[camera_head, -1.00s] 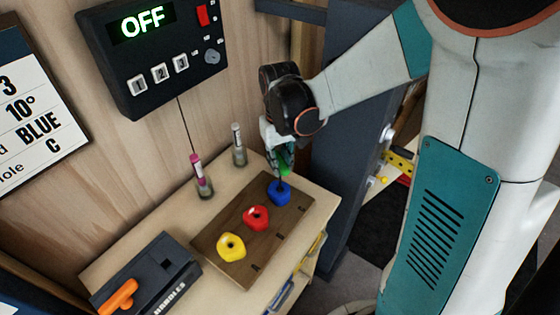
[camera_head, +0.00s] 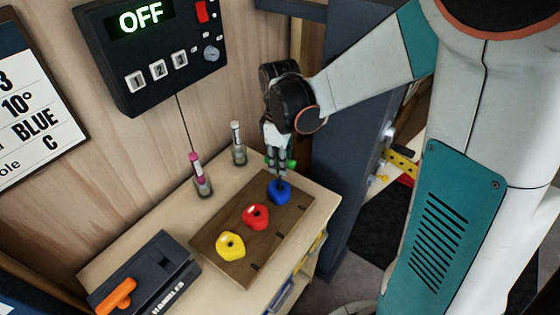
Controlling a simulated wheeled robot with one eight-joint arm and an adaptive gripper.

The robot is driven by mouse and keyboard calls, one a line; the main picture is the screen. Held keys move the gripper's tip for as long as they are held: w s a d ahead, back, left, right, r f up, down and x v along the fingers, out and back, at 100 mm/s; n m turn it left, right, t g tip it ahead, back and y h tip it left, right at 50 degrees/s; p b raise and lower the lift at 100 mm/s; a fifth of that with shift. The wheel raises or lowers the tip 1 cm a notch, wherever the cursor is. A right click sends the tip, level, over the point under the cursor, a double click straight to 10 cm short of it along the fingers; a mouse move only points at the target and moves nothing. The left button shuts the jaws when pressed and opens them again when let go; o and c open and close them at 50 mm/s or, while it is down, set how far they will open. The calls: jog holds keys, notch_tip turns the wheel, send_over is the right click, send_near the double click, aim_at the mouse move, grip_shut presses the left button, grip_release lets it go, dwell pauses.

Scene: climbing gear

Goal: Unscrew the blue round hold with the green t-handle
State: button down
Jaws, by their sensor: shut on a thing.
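The blue round hold (camera_head: 279,193) sits at the far right end of the brown wooden board (camera_head: 232,273). The green t-handle (camera_head: 292,163) stands upright over it, its thin shaft reaching down to the hold's middle. My gripper (camera_head: 279,160) points down above the hold and is shut on the t-handle's grip, which is mostly hidden by the fingers. Whether the shaft's tip is seated in the hold's bolt is too small to tell.
A red hold (camera_head: 256,217) and a yellow hold (camera_head: 230,245) sit on the same board. Two small bottles (camera_head: 202,184) (camera_head: 238,150) stand behind. A dark handle case (camera_head: 150,275) with an orange t-handle (camera_head: 116,296) lies front left. A control box (camera_head: 150,55) reading OFF hangs on the wall.

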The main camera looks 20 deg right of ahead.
jog(key=shift+n, duration=0.6)
jog(key=n, duration=0.4)
jog(key=shift+n, duration=0.4)
jog(key=n, duration=0.6)
jog(key=shift+r, duration=0.15)
jog(key=shift+r+p, duration=0.85)
jog(key=shift+r, duration=0.55)
